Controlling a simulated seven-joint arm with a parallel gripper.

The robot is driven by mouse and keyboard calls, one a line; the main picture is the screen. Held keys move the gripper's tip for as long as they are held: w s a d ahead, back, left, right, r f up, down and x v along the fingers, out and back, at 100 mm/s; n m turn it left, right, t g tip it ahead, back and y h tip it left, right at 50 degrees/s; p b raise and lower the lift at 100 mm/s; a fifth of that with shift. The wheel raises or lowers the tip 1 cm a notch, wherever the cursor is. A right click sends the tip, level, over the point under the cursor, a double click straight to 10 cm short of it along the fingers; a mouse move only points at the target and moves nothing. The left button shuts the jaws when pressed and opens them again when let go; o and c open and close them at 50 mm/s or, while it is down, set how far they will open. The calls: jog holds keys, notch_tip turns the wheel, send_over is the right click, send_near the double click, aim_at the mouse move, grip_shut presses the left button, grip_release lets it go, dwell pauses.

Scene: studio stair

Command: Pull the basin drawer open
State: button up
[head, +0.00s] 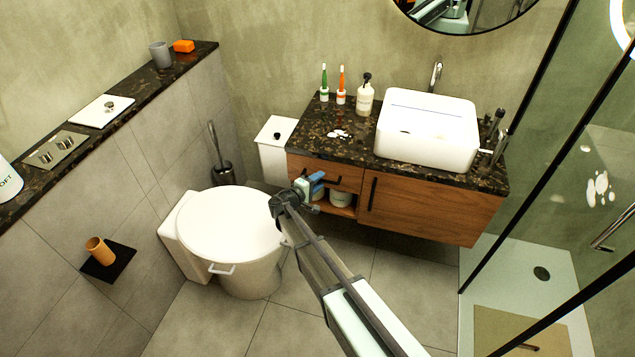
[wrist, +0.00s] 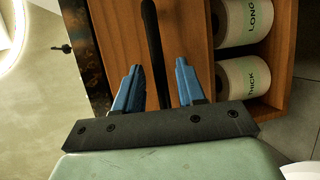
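The basin drawer (head: 348,172) is the wooden front at the left of the vanity, under the dark speckled counter. It looks shut in the head view. Its black bar handle (head: 335,180) is partly hidden by my gripper (head: 314,182). In the wrist view the drawer front (wrist: 106,30) fills the middle, with the dark handle (wrist: 150,40) running up the picture. My gripper's two blue fingers (wrist: 158,66) are apart, one on each side of the handle's line. I see gaps on both sides; whether the tips reach past the bar is unclear.
An open shelf with paper rolls (wrist: 240,80) lies beside the drawer in the wrist view. A cabinet door (head: 425,208) is right of the drawer. The toilet (head: 230,225) stands close left of my arm. The floor (head: 400,285) before the vanity is clear.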

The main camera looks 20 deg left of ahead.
grip_shut()
dwell(0.5)
jog(key=s, duration=1.9)
jog(key=shift+s, duration=0.3)
grip_release()
jog(key=shift+s, duration=0.1)
jog(key=v, duration=1.3)
jog(key=shift+s+a, duration=0.15)
jog(key=shift+s, duration=0.1)
jog(key=shift+r, duration=0.15)
